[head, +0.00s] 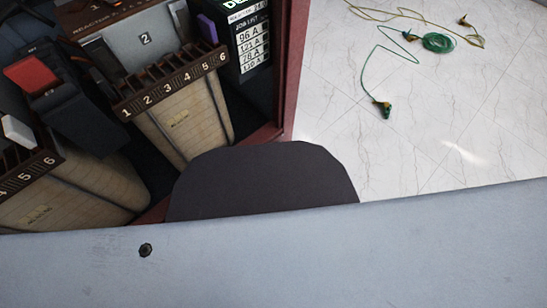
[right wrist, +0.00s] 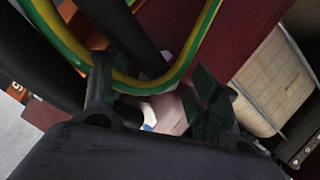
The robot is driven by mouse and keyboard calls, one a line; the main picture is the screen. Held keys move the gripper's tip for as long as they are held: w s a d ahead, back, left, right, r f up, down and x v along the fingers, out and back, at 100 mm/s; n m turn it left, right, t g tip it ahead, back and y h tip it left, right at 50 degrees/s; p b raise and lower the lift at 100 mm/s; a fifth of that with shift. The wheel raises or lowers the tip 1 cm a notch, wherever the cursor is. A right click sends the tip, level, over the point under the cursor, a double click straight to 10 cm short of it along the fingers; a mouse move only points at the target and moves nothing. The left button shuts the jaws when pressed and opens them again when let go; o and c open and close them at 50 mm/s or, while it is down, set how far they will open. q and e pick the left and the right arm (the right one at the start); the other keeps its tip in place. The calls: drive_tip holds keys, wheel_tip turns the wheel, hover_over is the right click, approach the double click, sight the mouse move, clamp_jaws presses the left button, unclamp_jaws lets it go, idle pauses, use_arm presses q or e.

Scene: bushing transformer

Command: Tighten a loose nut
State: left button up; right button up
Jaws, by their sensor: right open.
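No nut can be made out clearly in either view. In the right wrist view my right gripper (right wrist: 155,103) is open, its two dark fingers apart. A pale pinkish piece (right wrist: 170,113) with a small blue patch shows between the fingers; I cannot tell what it is or whether they touch it. A green-and-yellow cable (right wrist: 150,85) loops across just beyond the fingers, beside thick black cables (right wrist: 125,35). Neither gripper shows in the head view, where a large pale grey surface and a dark rounded shape cover the lower part.
In the head view, a numbered terminal strip (head: 172,80) tops a beige transformer coil (head: 185,122) inside a dark red frame (head: 286,75). A red block (head: 32,73) is at left.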

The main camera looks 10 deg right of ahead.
drive_tip(key=shift+w+a, duration=0.2)
drive_tip(key=shift+c, duration=0.3)
drive_tip(key=c, duration=1)
drive_tip(key=shift+o, duration=0.2)
drive_tip(key=shift+m, duration=0.3)
drive_tip(key=shift+d+f+m+y, duration=0.2)
drive_tip(key=shift+m+y, duration=0.2)
drive_tip(key=shift+m, duration=0.8)
drive_tip(key=shift+f+m+t+y, duration=0.1)
drive_tip(key=shift+m+t+y, duration=0.2)
drive_tip(key=shift+m, duration=0.1)
